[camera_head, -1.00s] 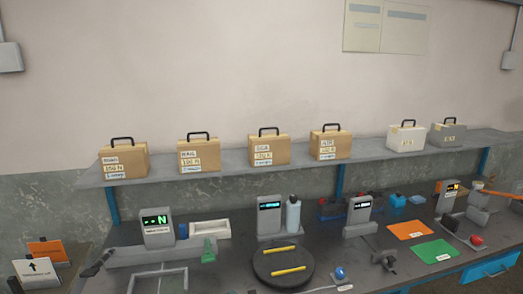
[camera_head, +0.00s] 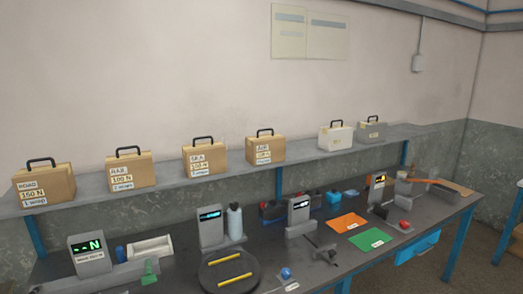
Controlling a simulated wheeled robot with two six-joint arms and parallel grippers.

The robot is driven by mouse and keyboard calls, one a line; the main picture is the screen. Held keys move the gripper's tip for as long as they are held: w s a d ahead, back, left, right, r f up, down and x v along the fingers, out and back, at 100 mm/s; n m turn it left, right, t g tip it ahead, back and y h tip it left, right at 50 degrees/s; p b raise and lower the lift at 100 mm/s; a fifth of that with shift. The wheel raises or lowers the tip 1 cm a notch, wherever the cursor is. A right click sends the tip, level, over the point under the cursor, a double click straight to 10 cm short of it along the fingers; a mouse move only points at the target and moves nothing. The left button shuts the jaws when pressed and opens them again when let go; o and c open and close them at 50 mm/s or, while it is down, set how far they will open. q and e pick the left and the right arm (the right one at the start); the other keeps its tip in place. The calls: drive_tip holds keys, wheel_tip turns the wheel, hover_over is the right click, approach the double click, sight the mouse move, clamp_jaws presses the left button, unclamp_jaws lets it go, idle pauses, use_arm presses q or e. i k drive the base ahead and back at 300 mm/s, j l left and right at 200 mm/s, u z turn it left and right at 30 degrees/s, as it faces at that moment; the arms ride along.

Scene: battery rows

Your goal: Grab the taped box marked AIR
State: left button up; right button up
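The box marked AIR (camera_head: 265,147) is a tan case with a black handle on top and pale labels on its front. It stands upright on the grey wall shelf, fourth from the left. Its smaller label print is hard to read. To its left stand similar tan boxes marked SEA (camera_head: 204,158), RAIL (camera_head: 131,171) and ROAD (camera_head: 44,186). Neither of my grippers shows in the head view, and nothing is seen touching the AIR box.
A white case (camera_head: 336,137) and a grey case (camera_head: 371,130) stand farther right on the shelf (camera_head: 300,157). Below, the dark workbench (camera_head: 185,268) carries a round turntable (camera_head: 229,273), several display units, a white bottle (camera_head: 235,222), an orange mat (camera_head: 347,222) and a green mat (camera_head: 373,238).

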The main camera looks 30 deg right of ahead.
sight(263, 149)
drive_tip(key=i+l, duration=0.15)
drive_tip(key=l, duration=0.25)
drive_tip(key=i+l, duration=0.15)
drive_tip(key=l, duration=0.25)
drive_tip(key=i+l, duration=0.15)
drive_tip(key=l, duration=0.25)
drive_tip(key=i+l, duration=0.15)
drive_tip(key=l, duration=0.2)
drive_tip(key=i+l, duration=0.15)
drive_tip(key=l, duration=0.25)
drive_tip(key=i+l, duration=0.15)
drive_tip(key=l, duration=0.25)
drive_tip(key=i+l, duration=0.2)
drive_tip(key=l, duration=0.2)
